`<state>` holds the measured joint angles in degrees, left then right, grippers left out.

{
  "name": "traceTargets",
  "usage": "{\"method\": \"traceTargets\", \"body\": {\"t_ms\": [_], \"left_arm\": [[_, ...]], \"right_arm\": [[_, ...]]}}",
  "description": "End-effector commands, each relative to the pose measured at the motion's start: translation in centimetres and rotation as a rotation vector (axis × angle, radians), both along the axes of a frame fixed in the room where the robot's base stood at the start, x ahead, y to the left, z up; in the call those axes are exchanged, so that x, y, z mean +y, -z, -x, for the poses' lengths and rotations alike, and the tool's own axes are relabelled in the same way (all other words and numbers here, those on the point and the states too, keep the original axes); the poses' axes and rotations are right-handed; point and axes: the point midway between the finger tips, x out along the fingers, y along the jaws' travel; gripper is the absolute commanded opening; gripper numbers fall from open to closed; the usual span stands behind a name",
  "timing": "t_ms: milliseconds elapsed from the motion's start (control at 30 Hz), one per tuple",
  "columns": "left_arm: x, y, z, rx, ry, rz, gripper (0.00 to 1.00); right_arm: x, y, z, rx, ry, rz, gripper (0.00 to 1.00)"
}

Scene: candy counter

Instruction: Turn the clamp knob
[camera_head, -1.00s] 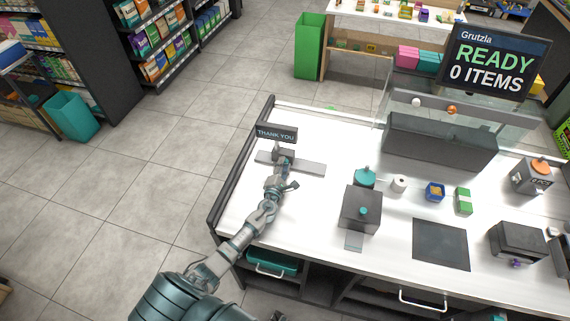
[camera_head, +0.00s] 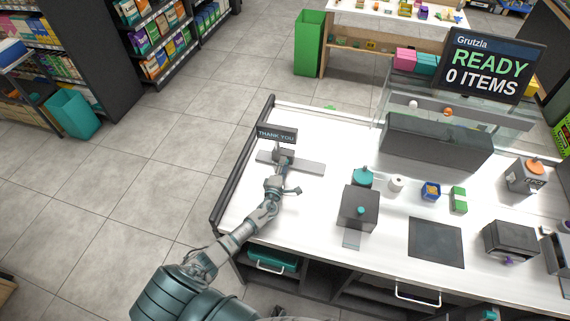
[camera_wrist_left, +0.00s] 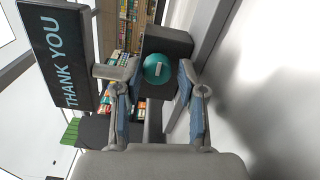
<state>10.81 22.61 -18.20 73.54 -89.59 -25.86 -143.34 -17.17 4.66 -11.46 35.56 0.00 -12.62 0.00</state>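The clamp knob (camera_wrist_left: 158,68) is a round teal knob with a pale bar mark, on the face of a dark grey clamp block (camera_wrist_left: 168,42). My left gripper (camera_wrist_left: 157,80) is open, its two blue-padded fingers on either side of the knob in the wrist view. I cannot tell whether the pads touch it. In the head view my left gripper (camera_head: 282,168) is in front of the clamp, below the black THANK YOU sign (camera_head: 277,134), and hides the knob. The sign also shows at the left of the wrist view (camera_wrist_left: 62,52). My right gripper is not in view.
A flat grey bar (camera_head: 309,167) lies on the white counter (camera_head: 330,130) by the clamp. To the right stand a dark box with a teal knob (camera_head: 359,208), a teal pot (camera_head: 363,176) and a white roll (camera_head: 396,183). The counter's dark left edge (camera_head: 240,165) is close.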

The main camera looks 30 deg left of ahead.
Motion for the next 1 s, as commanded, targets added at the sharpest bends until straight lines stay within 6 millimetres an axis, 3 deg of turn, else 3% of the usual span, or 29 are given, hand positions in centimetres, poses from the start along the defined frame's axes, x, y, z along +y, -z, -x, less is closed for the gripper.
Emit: {"method": "traceTargets", "body": {"t_ms": [600, 1000], "left_arm": [[-1.0, -0.2, 4.5, -0.001, 0.000, 0.000, 0.40], [-1.1, -0.1, 4.8, -0.002, 0.000, 0.001, 0.40]], "right_arm": [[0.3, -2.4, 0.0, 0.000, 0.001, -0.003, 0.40], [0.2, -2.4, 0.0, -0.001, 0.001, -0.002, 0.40]]}}
